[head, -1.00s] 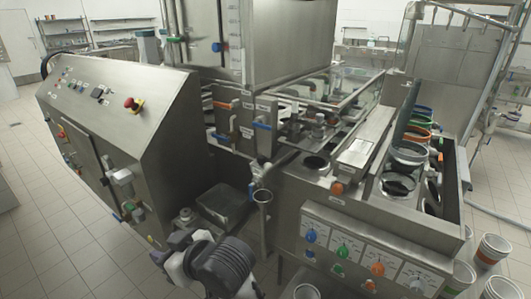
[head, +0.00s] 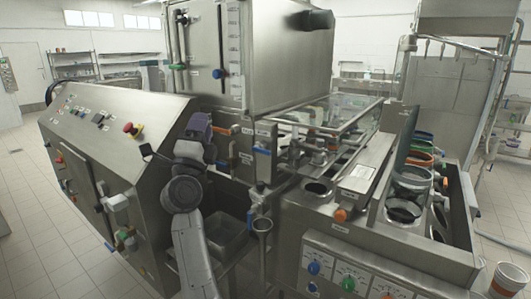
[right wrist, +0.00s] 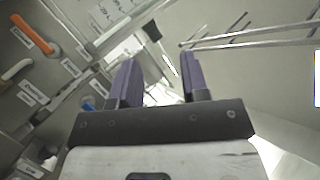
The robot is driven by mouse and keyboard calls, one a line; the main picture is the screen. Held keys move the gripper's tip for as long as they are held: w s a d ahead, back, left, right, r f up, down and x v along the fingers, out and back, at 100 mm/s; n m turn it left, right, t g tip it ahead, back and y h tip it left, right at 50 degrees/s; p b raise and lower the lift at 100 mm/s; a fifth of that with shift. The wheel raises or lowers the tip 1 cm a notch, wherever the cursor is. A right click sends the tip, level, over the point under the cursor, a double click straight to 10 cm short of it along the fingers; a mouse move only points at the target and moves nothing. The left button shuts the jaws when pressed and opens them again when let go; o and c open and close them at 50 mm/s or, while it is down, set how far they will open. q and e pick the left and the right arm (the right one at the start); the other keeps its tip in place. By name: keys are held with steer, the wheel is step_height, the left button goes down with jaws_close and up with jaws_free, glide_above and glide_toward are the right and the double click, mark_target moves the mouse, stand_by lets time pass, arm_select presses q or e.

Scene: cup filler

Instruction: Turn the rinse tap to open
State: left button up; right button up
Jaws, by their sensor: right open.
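I cannot tell which handle is the rinse tap, as the small labels are not readable. A blue lever handle (head: 262,151) is on the steel panel in the middle of the head view. An orange lever (right wrist: 33,35) and a white lever (right wrist: 16,69) sit beside labels at the left of the right wrist view. My right gripper (head: 199,124) is raised in front of the panel, left of the blue handle, and partly covers the panel. Its purple fingers (right wrist: 158,75) are apart with nothing between them. My left gripper is not in view.
A sloped control cabinet with a red button (head: 132,130) stands close on the left. A large steel tank (head: 270,55) is above the panel. A basin (head: 228,235) is below. Cup holders (head: 412,178) and colored knobs (head: 348,283) are at the right.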

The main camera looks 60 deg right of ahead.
steer(key=s+d+f+m+g+y, duration=0.1)
steer(key=d+f+m+g+y, duration=0.15)
steer(key=f+g, duration=0.3)
steer(key=g+y, duration=0.4)
steer(key=g, duration=0.1)
glide_toward(263, 152)
steer(key=shift+m, duration=0.35)
steer(key=d+b, duration=0.1)
steer(key=d, duration=0.2)
steer(key=d+b, duration=0.1)
steer(key=d, duration=0.3)
steer(key=d+b, duration=0.2)
steer(key=d, duration=0.1)
steer(key=shift+s+d, duration=0.25)
steer(key=shift+d, duration=0.05)
steer(key=c, duration=0.3)
jaws_close()
